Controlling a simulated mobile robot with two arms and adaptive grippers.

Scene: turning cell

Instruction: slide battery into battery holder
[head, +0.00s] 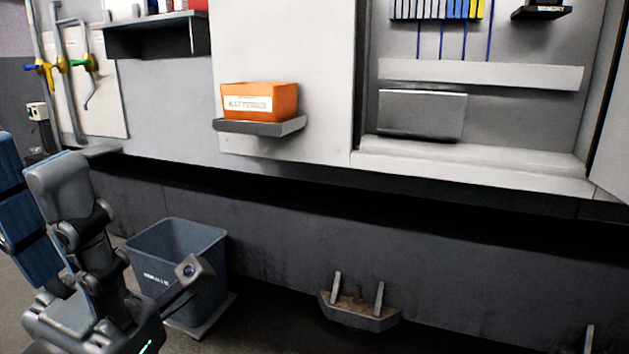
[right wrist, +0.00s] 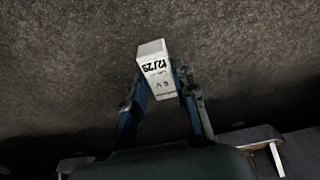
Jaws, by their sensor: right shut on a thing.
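In the right wrist view, a white battery (right wrist: 154,72) is a small block with dark print that appears upside down. My right gripper (right wrist: 160,90) is shut on it, with a blue-and-grey finger on each side and the battery's end reaching past the tips. My right gripper is not seen in the head view. Grey and blue parts of my left gripper (head: 42,190) show at the lower left; I cannot tell how far its fingers are apart. A small black labelled holder (head: 541,13) is on the back panel at the upper right; its print is too small to read surely.
An orange battery box (head: 260,101) stands on a small shelf (head: 258,128). A blue-grey bin (head: 205,285) stands below. Coloured terminals (head: 436,9) with blue wires hang beside the black holder. A pale ledge (head: 470,160) runs below them.

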